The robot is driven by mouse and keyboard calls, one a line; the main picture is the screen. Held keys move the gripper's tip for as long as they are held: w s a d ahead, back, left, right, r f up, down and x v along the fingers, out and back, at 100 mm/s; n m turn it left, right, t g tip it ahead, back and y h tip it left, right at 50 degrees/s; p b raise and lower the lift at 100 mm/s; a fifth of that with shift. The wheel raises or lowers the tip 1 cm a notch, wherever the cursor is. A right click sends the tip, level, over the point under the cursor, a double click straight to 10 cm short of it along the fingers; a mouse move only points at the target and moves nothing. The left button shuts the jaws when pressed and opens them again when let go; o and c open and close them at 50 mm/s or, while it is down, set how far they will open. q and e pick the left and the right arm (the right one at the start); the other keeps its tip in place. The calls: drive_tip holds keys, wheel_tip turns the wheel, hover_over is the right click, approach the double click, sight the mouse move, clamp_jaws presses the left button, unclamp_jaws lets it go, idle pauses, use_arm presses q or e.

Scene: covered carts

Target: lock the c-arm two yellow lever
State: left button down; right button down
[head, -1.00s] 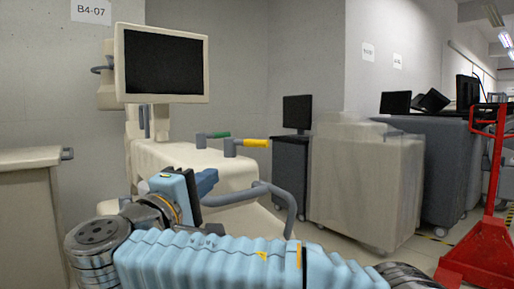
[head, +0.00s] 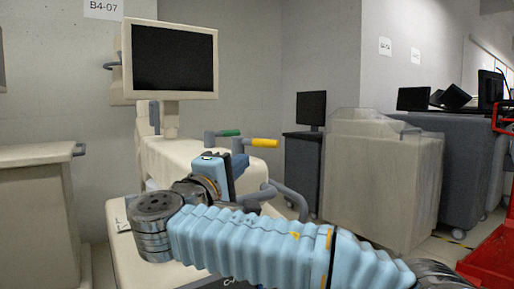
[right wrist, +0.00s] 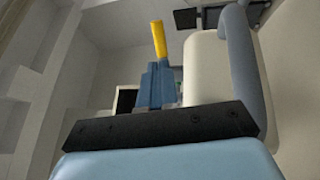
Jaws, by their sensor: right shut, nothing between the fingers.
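The C-arm (head: 185,158) is a cream machine with a monitor (head: 172,60). On its top are a yellow lever (head: 264,143) and a green-ended lever (head: 228,133); only one yellow lever shows. My right gripper (head: 242,162) is shut and empty, just below and left of the yellow lever. In the right wrist view, the yellow lever (right wrist: 159,38) sticks out beyond the shut blue fingertips (right wrist: 156,72). I cannot tell whether they touch. My left gripper is out of view.
A grey curved handle (head: 290,195) stands right of my gripper. A cream cart (head: 35,205) is at the left. A covered cart (head: 385,180) and a dark cabinet with a monitor (head: 303,165) stand at the right. Red equipment (head: 488,265) is at the far right.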

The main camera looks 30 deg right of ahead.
sight(263, 146)
drive_tip(key=p+x, duration=0.1)
drive_tip(key=x, duration=0.7)
drive_tip(key=shift+w+d, duration=0.1)
drive_tip(key=shift+d, duration=0.15)
